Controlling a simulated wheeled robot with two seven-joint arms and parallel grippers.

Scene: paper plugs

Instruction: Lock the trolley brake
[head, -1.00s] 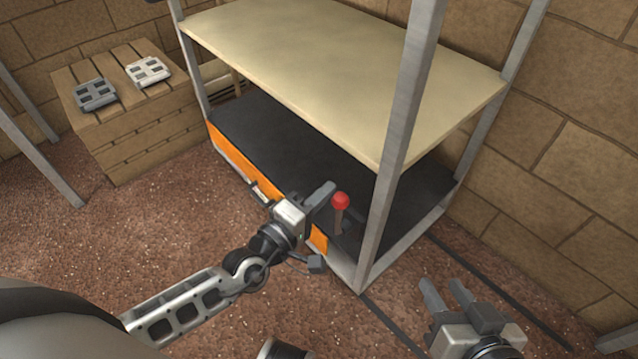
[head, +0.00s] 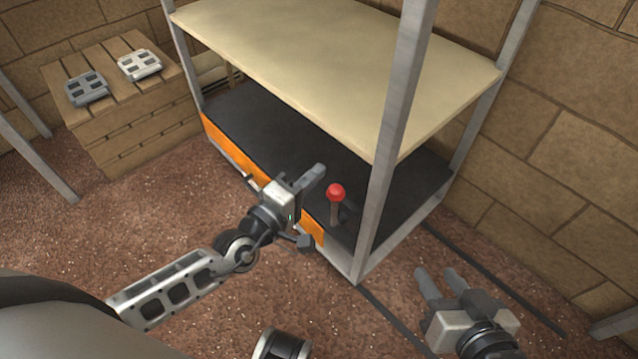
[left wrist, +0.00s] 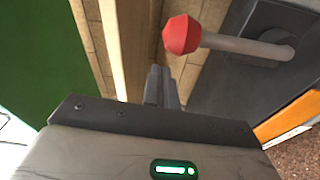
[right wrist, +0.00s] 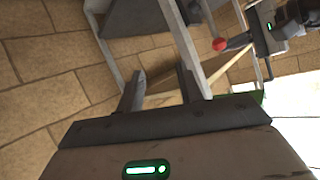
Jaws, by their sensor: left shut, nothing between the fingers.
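The trolley has a dark lower deck (head: 250,118), a tan upper shelf (head: 330,60) and grey posts. Its brake lever has a red ball knob (head: 336,191) on a grey-brown stem, standing upright at the deck's near corner. The knob also shows in the left wrist view (left wrist: 181,35) and the right wrist view (right wrist: 219,44). My left gripper (head: 318,171) is shut and empty, just left of and beyond the knob; in the left wrist view its fingertips (left wrist: 160,73) appear apart from the knob. My right gripper (head: 438,277) is open and empty, right of the trolley's near post.
An orange panel (head: 225,143) runs along the trolley's front edge. A near post (head: 395,130) stands between the lever and my right gripper. A wooden crate (head: 130,125) with two grey metal pieces is at the left. Dark rails (head: 475,265) cross the gravel floor; stone walls stand behind.

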